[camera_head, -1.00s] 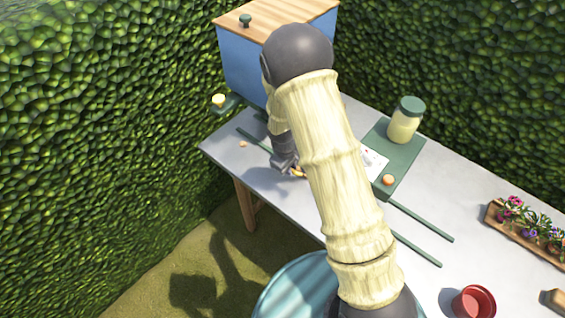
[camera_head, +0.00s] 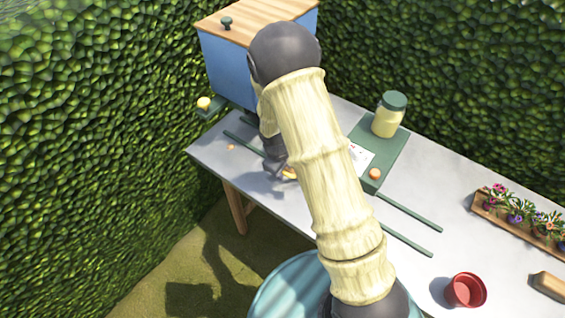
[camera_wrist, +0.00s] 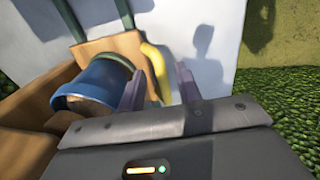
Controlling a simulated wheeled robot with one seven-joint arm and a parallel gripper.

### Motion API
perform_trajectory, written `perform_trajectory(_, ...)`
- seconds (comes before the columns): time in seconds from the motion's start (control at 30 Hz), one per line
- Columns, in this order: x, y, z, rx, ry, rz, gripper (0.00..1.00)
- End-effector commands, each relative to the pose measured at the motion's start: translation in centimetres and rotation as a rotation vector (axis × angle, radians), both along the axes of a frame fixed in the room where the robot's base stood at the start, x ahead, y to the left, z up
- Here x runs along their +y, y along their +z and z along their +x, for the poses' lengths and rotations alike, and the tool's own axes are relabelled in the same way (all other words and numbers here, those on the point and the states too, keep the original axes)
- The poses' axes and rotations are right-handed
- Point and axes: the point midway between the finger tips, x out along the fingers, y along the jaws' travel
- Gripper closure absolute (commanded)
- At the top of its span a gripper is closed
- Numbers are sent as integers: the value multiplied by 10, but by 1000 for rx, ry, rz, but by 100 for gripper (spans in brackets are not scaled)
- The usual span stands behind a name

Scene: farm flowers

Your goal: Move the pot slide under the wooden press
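In the wrist view, a flat wooden slide (camera_wrist: 125,45) lies across green rails (camera_wrist: 72,18). A blue pot (camera_wrist: 88,88) appears on or beside it, and a yellow handle (camera_wrist: 157,72) is at its right edge. My gripper (camera_wrist: 160,88) is open, with its two fingers apart and the handle between them; contact cannot be told. Brown wooden parts (camera_wrist: 25,105) at the left may belong to the press; I cannot tell. In the head view, my gripper (camera_head: 274,168) is low over the table, beside a small orange-yellow piece (camera_head: 289,174). My arm hides most of the slide and press.
The grey table (camera_head: 300,210) carries a blue box (camera_head: 225,65) with a wooden lid. A green board (camera_head: 385,152) holds a jar (camera_head: 389,115). Green rails (camera_head: 410,212) run along the table. A red pot (camera_head: 465,290) and a flower tray (camera_head: 520,228) are at the right. Hedges stand behind.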

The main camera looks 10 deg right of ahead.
Motion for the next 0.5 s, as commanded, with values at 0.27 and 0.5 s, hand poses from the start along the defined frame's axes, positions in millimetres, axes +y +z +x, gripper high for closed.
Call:
perform_trajectory(0.27,3,24,-2,-3,0,2,66)
perform_trajectory(0.5,8,63,-7,-5,0,2,66)
